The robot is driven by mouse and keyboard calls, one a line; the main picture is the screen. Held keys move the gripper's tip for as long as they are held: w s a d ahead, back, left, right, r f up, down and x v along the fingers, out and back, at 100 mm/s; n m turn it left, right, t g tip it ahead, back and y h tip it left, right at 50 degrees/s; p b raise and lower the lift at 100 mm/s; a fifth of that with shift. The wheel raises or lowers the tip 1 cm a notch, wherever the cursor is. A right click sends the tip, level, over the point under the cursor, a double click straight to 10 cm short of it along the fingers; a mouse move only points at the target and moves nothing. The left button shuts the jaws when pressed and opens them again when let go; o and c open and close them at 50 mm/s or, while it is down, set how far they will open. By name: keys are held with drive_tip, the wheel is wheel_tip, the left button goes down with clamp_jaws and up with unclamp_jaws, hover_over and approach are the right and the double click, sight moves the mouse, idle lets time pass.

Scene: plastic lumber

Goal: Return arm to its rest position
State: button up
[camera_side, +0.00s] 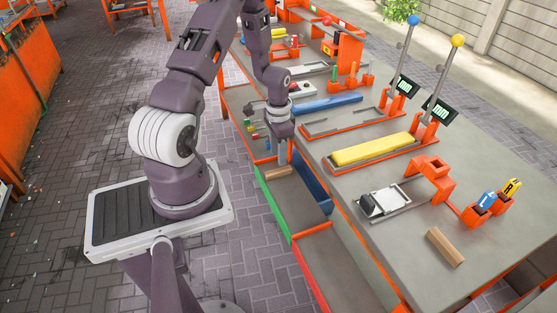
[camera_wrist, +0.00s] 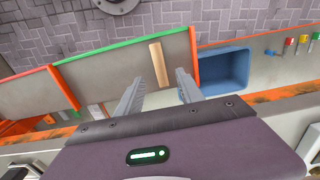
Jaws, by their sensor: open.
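My gripper (camera_side: 282,152) points down over the bins along the near side of the workbench. In the wrist view its two fingers (camera_wrist: 157,82) stand apart with nothing between them. A light wooden block (camera_wrist: 159,63) lies beyond the fingertips in the green-edged bin (camera_wrist: 110,57), near that bin's end wall. In the side view the block (camera_side: 278,173) shows just below my gripper. The exact height of the fingertips above the block is hard to tell.
A blue bin (camera_wrist: 225,68) adjoins the green-edged one. The bench (camera_side: 345,185) carries a yellow plank (camera_side: 373,149), a blue plank (camera_side: 327,103), another wooden block (camera_side: 445,247), orange holders and two posts with displays. Open paving (camera_side: 75,145) surrounds my base.

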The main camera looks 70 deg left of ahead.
idle(0.3)
drive_tip(key=w+d+r+t, duration=0.1)
drive_tip(key=d+r, duration=0.3)
drive_tip(key=r, duration=0.4)
drive_tip(key=d+r+t+y, duration=0.1)
drive_tip(key=d+r, duration=0.4)
drive_tip(key=r, duration=0.3)
drive_tip(key=w+d+r+t, duration=0.1)
drive_tip(key=d+r, duration=0.3)
drive_tip(key=r, duration=0.4)
drive_tip(key=s+d+r+t, duration=0.1)
drive_tip(key=s+d+r, duration=0.3)
drive_tip(key=s+d, duration=0.2)
drive_tip(key=s+d+r+t+h, duration=0.1)
drive_tip(key=s+d+r, duration=0.4)
drive_tip(key=s, duration=0.3)
drive_tip(key=shift+s+d+r+t, duration=0.15)
drive_tip(key=shift+s+d+t, duration=0.2)
drive_tip(key=shift+d, duration=0.25)
